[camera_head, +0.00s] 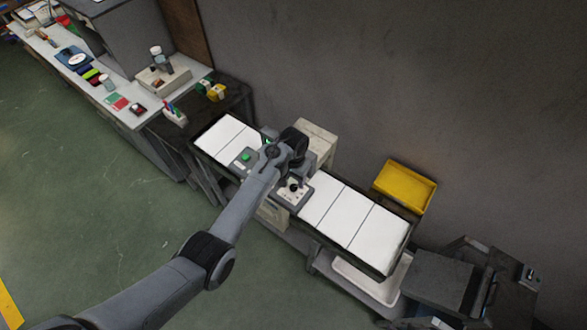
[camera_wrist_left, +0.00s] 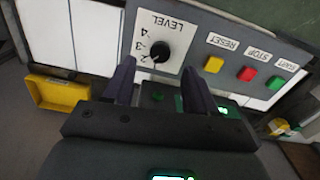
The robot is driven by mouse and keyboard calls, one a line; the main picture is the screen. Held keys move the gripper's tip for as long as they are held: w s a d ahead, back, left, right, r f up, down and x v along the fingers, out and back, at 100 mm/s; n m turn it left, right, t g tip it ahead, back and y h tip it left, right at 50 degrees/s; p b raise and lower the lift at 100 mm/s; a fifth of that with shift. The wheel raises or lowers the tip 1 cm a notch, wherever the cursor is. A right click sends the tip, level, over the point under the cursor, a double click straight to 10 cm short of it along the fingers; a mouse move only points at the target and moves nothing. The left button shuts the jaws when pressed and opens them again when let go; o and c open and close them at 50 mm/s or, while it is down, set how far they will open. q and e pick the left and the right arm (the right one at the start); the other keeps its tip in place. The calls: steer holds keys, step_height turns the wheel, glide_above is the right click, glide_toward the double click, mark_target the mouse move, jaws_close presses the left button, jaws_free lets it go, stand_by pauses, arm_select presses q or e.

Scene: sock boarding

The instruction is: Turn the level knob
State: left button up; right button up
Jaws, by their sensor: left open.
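The level knob (camera_wrist_left: 160,50) is a round black dial on a white plate marked LEVEL, with numbers beside it, upside down in the left wrist view. Its pointer seems to be on the side of the low numbers, but the exact setting is too small to tell. In the head view the knob (camera_head: 293,187) is a small dark spot on the panel. My left gripper (camera_wrist_left: 158,88) is open, its two dark fingers apart on either side of the knob's line and short of the knob in the picture. It also shows above the panel in the head view (camera_head: 298,172). My right gripper is not in view.
RESET (camera_wrist_left: 213,64), STOP (camera_wrist_left: 246,73) and START (camera_wrist_left: 276,83) buttons sit beside the knob on the grey panel. White conveyor plates (camera_head: 345,215) run past the panel. A yellow bin (camera_head: 405,186) is behind.

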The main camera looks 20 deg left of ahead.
mark_target(293, 187)
arm_select(q)
steer(key=shift+r+b, duration=0.3)
steer(key=shift+r, duration=2.6)
